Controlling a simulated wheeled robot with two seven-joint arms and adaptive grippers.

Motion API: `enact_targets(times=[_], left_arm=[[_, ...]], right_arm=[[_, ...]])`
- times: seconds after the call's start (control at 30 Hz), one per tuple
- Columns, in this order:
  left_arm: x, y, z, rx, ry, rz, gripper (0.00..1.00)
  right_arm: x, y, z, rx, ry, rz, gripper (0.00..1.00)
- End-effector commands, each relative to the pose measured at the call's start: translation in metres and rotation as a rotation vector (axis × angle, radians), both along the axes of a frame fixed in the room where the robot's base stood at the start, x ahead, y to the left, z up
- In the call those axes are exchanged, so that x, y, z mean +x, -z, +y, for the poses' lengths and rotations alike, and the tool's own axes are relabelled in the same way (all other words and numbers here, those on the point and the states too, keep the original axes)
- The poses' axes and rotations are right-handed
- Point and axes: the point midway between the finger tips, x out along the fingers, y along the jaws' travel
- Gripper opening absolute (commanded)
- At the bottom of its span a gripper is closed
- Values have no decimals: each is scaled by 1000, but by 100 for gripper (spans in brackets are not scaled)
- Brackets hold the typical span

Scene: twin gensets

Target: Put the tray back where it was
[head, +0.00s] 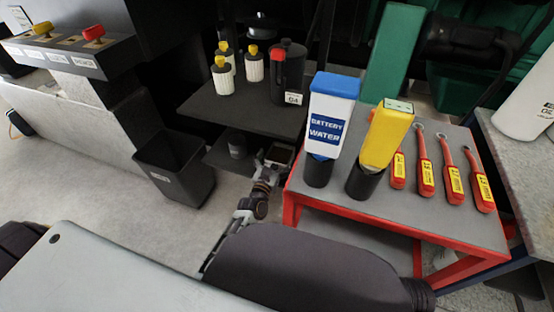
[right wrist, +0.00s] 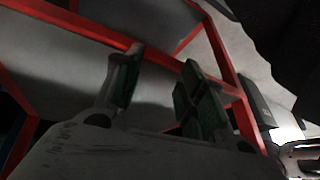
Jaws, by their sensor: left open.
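No other tray can be made out clearly. My right gripper (right wrist: 158,82) shows in the right wrist view, with its two fingers apart and nothing seen between them. It is close to the red frame of the cart (right wrist: 85,28).
The red cart (head: 330,203) bears a battery water bottle (head: 331,115), a yellow bottle (head: 386,135) and several red-handled tools (head: 450,175). A dark stand (head: 230,108) holds small bottles and a black jug (head: 287,75). A dark bin (head: 175,165) stands left; floor between is clear.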

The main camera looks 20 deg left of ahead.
Motion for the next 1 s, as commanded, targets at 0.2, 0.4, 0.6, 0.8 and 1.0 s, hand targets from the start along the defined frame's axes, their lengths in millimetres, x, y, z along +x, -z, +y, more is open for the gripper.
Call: enact_targets(times=[0.2, 0.4, 0.6, 0.8, 1.0], left_arm=[[-13, 1, 1, 1, 0, 3, 100], [-31, 1, 1, 2, 1, 4, 100], [-51, 1, 2, 1, 1, 4, 100], [-70, 1, 2, 1, 0, 3, 100], [-90, 0, 3, 0, 1, 3, 100]], right_arm=[[-2, -6, -2, -10, -1, 13, 40], [-3, -18, -5, -30, -4, 29, 40], [-4, -33, -9, -45, -6, 38, 40], [-8, -43, -12, -60, -6, 56, 40], [-6, -51, -15, -77, -6, 64, 40]])
